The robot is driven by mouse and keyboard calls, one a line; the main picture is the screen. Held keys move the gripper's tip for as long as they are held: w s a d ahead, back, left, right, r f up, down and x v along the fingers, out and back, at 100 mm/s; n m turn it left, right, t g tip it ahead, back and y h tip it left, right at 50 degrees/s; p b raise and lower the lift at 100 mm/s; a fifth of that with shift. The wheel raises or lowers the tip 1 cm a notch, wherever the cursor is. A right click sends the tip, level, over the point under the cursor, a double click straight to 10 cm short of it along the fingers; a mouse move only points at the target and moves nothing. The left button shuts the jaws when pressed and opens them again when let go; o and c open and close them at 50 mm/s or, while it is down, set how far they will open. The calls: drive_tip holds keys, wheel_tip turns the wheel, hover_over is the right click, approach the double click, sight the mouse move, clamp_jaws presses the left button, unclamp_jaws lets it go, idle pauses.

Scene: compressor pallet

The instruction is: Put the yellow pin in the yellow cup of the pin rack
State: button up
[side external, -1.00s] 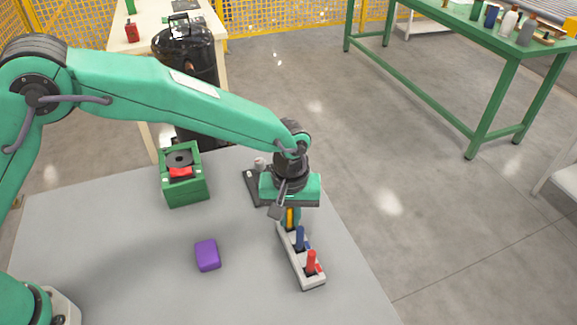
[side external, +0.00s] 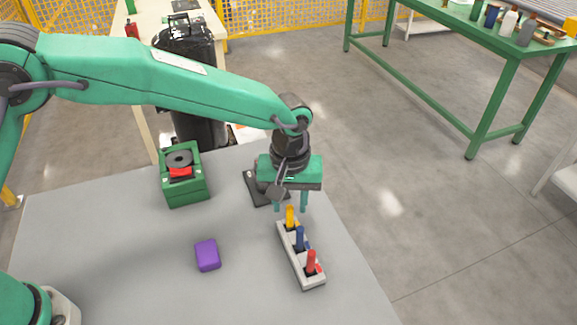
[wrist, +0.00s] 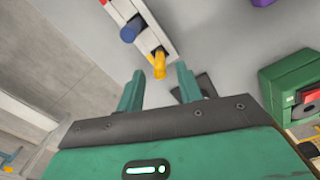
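The pin rack (side external: 291,259) is a pale grey block on the grey table, and it also shows in the wrist view (wrist: 143,22). The yellow pin (side external: 290,215) stands upright at the rack's far end, and its top shows in the wrist view (wrist: 159,66). The yellow cup itself is hidden around the pin's foot. A blue pin (side external: 300,238) and a red pin (side external: 311,261) stand in the same rack. My gripper (side external: 291,207) is open above and just behind the yellow pin.
A green box (side external: 186,190) with a dark disc and a red part stands on the table at the left. A purple block (side external: 208,256) lies left of the rack. A black flat stand (side external: 255,189) is behind my gripper. The table's right edge is close to the rack.

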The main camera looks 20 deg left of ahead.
wheel_tip(320, 180, up, 8)
drive_tip(key=shift+f, duration=0.2)
drive_tip(key=shift+a, duration=0.1)
idle(0.6)
drive_tip(key=shift+a+r, duration=0.2)
drive_tip(key=s+a+r+m+t, duration=0.1)
drive_tip(key=s+a+r, duration=0.3)
drive_tip(key=a, duration=0.5)
drive_tip(key=s+a+r+m+t, duration=0.1)
drive_tip(key=s+a+r, duration=0.1)
drive_tip(key=a+r, duration=0.6)
drive_tip(key=s+a+f+m+t, duration=0.1)
drive_tip(key=s+a+f, duration=0.1)
drive_tip(key=s+a, duration=0.5)
drive_tip(key=s+a+f+m+t, duration=0.1)
drive_tip(key=s+a+t, duration=0.1)
drive_tip(key=s+a, duration=0.4)
drive_tip(key=shift+s+a+f+m+t, duration=0.3)
drive_tip(key=shift+s+a+f, duration=0.05)
drive_tip(key=shift+a, duration=0.45)
